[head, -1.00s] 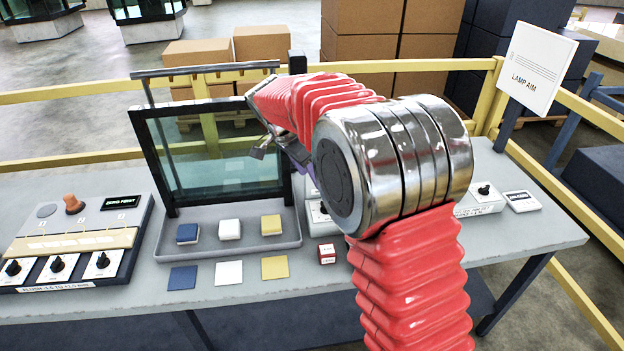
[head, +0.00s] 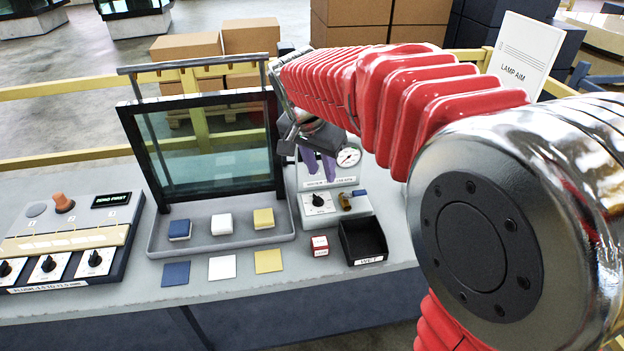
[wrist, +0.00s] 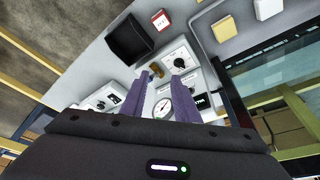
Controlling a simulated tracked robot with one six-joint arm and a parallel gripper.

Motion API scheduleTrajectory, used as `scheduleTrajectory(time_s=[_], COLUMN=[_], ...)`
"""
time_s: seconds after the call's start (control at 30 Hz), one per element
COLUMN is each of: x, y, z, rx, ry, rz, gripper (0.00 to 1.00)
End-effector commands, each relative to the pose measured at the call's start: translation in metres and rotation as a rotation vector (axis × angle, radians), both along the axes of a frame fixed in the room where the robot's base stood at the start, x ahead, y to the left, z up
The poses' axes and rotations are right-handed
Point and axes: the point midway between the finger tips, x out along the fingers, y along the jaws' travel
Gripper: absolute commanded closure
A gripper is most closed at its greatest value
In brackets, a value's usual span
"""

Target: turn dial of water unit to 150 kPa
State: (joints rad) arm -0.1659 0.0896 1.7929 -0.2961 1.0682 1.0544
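The water unit (head: 338,211) is a pale box with a black dial (head: 318,200) on its front panel, a brass fitting with a blue part beside it, and a round white gauge (head: 348,157) above. The gauge reading is too small to tell. In the wrist view the dial (wrist: 180,63) lies just past the tip of the right finger, and the gauge (wrist: 163,108) shows between the fingers. My gripper (head: 318,172) has purple fingers, open and empty, above and behind the dial; its open fingers also show in the wrist view (wrist: 160,76). I see no contact with the dial.
A black tray (head: 347,250) labelled WET and a small red-white block (head: 319,246) stand in front of the unit. A framed glass pane (head: 205,150) stands close left, behind a grey tray (head: 160,252) of coloured blocks. A panel with several knobs (head: 50,263) is far left.

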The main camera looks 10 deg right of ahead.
Motion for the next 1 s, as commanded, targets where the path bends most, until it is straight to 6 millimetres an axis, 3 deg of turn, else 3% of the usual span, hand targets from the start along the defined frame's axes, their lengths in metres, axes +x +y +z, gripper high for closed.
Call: scheduleTrajectory(time_s=[0.2,0.47,1.0], x=[-0.05,-0.107,-0.218], y=[-0.011,-0.019,-0.024], z=[0.018,0.027,0.01], rx=[0.012,0.013,-0.038], ry=[-0.012,-0.035,-0.118], rz=[0.141,0.314,0.657], gripper=[0.72,0.72,0.72])
